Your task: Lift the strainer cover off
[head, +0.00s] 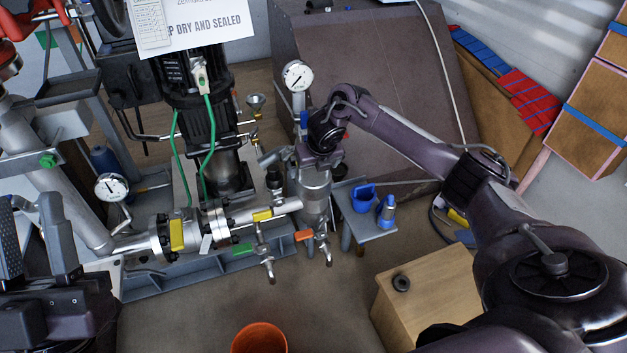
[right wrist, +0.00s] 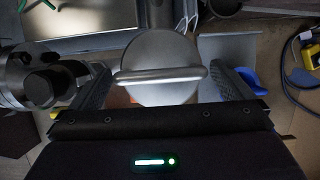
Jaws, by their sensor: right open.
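The strainer cover (right wrist: 158,52) is a round grey metal disc with a straight bar handle (right wrist: 160,76) across it, seen from above in the right wrist view. My right gripper (right wrist: 160,82) is open, with one finger on each side of the cover and bar; I cannot tell whether they touch. In the head view the right gripper (head: 318,158) is over the top of the upright metal strainer body (head: 314,204) and largely hides the cover. My left gripper (head: 36,238) is open and empty at the lower left, away from the strainer.
A pressure gauge (head: 297,76) stands just behind the strainer. A grey side shelf (head: 367,228) with a blue cup (head: 363,197) and blue bottle (head: 386,211) is to its right. Pipework with a yellow tag (head: 177,235) lies left. An orange bucket (head: 260,339) and wooden box (head: 428,296) stand in front.

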